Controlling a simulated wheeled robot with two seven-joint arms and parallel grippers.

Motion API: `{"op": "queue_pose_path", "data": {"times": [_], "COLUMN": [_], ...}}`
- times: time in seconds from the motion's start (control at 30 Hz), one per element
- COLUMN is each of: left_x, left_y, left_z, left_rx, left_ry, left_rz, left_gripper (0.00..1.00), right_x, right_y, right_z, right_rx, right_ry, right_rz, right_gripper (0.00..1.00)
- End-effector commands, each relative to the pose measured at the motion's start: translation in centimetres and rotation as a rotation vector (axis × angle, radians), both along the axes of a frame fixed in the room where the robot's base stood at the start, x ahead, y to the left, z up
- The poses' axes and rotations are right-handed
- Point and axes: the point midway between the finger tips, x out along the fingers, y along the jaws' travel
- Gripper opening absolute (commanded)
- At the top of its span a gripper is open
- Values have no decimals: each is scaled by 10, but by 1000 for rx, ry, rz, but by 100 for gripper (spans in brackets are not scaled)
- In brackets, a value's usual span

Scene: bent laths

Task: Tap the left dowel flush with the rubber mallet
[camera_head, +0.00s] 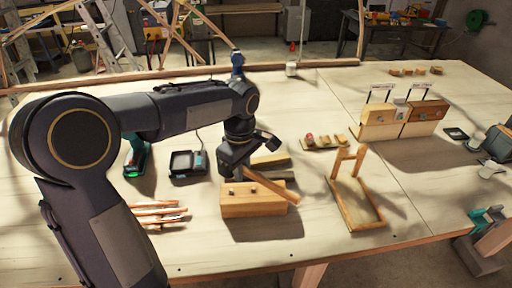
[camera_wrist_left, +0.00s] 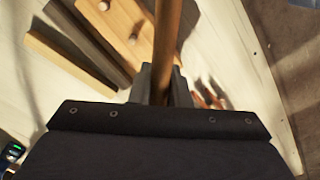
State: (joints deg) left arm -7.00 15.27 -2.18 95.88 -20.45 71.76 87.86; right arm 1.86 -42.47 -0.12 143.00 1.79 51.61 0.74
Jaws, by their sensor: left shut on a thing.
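A light wooden block (camera_head: 255,205) lies on the table in front of my left gripper. Two short dowels stand up from its top, the left dowel (camera_head: 231,190) and the right dowel (camera_head: 252,188). Both also show in the left wrist view, one at the top edge (camera_wrist_left: 103,5) and one nearer the fingers (camera_wrist_left: 132,39). My left gripper (camera_head: 236,168) is shut on a wooden handle (camera_head: 272,186), which slants down to the right over the block's back right. The handle passes between the fingers in the left wrist view (camera_wrist_left: 168,45). The mallet's head is not clearly visible. My right gripper is out of view.
A wooden bar (camera_head: 270,160) and a dark bar (camera_head: 277,175) lie behind the block. A small wooden frame (camera_head: 355,205) stands to the right. Several slim tools (camera_head: 158,212) lie to the left. A black device (camera_head: 187,164) sits behind them. The front table edge is near.

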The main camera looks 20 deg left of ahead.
Motion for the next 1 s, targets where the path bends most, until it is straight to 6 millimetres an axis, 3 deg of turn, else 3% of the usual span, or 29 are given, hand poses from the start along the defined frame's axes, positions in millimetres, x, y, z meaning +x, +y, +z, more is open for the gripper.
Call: {"op": "queue_pose_path", "data": {"times": [0.17,0.6,1.0], "left_x": [0,-1,-1], "left_y": [0,0,0], "left_z": [-5,-45,-48], "left_rx": [0,0,0], "left_ry": [-1,0,-1], "left_rz": [0,-1,-1], "left_gripper": [0,0,0], "right_x": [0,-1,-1], "right_y": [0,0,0], "right_z": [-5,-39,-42], "right_rx": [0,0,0], "right_ry": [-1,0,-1], "right_rz": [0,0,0], "right_gripper": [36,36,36]}}
